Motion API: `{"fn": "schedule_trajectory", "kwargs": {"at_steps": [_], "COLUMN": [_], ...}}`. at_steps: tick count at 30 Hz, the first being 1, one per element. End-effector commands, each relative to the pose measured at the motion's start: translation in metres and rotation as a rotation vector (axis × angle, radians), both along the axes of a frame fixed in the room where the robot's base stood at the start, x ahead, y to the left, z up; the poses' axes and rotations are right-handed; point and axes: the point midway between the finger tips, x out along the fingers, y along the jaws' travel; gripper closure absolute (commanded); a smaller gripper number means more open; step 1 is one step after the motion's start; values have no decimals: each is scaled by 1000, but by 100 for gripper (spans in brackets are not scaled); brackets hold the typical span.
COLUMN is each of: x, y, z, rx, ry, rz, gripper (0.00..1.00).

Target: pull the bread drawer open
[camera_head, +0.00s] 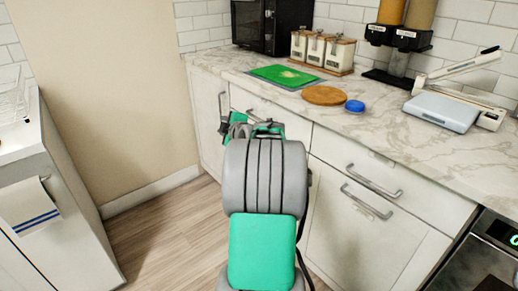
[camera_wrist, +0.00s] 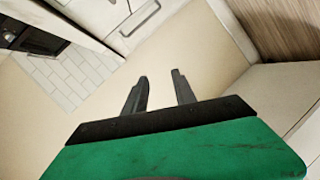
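Two white drawer fronts with metal bar handles sit under the countertop: a left drawer (camera_head: 290,122), partly hidden behind my arm, and a right drawer (camera_head: 350,168). I cannot read a label that tells which is the bread drawer. Both look shut.
Below the right drawer is a cabinet door (camera_head: 350,225) with its own handle. The wooden floor (camera_head: 165,235) at left is clear.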

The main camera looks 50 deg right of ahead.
Motion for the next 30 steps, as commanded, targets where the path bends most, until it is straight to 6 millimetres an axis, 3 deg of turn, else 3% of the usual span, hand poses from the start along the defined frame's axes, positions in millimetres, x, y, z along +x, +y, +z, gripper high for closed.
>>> {"fn": "schedule_trajectory", "kwargs": {"at_steps": [1, 3, 6, 10, 21, 30], "x": [-22, -48, -71, -70, -18, -14], "y": [-51, -97, -130, -144, -179, -182], "z": [-39, -47, -48, -44, -49, -48], "rx": [-94, -216, -316, -351, -346, -344], "ry": [-30, -59, -76, -80, -76, -76], "rz": [-43, -82, -120, -129, -129, -132], "gripper": [68, 68, 68, 68, 68, 68]}}
